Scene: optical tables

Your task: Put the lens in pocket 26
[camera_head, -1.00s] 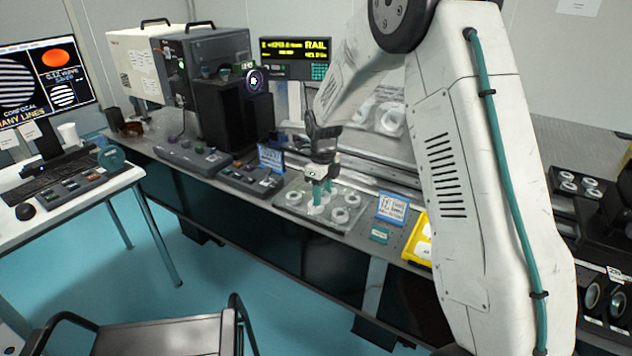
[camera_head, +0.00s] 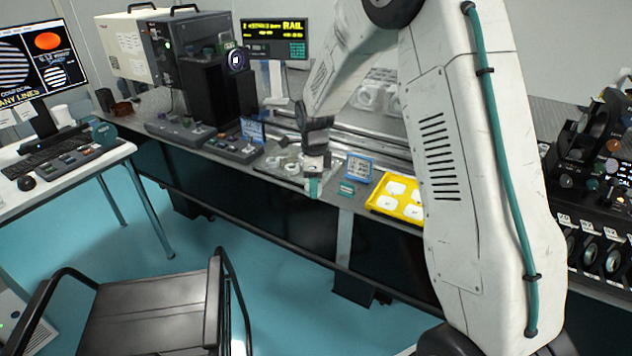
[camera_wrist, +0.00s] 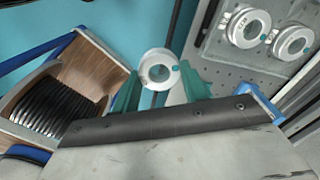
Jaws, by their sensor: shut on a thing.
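The lens (camera_wrist: 158,72), a clear disc in a pale ring mount, sits between the teal fingertips of my gripper (camera_wrist: 160,88) in the wrist view. My gripper is shut on it. In the head view my gripper (camera_head: 314,187) points down at the front right edge of the clear tray (camera_head: 283,172); the lens cannot be made out there. A dark rack (camera_head: 592,258) with several upright round optics and small labels stands at the far right. Its numbers are too small to read, and I cannot pick out pocket 26.
A yellow tray (camera_head: 410,209) with white pads lies on the bench to the right of my gripper. A blue-framed sign (camera_head: 358,167) stands nearby. Ring mounts (camera_wrist: 248,28) lie on the plate in the wrist view. A black chair (camera_head: 150,305) stands on the floor in front.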

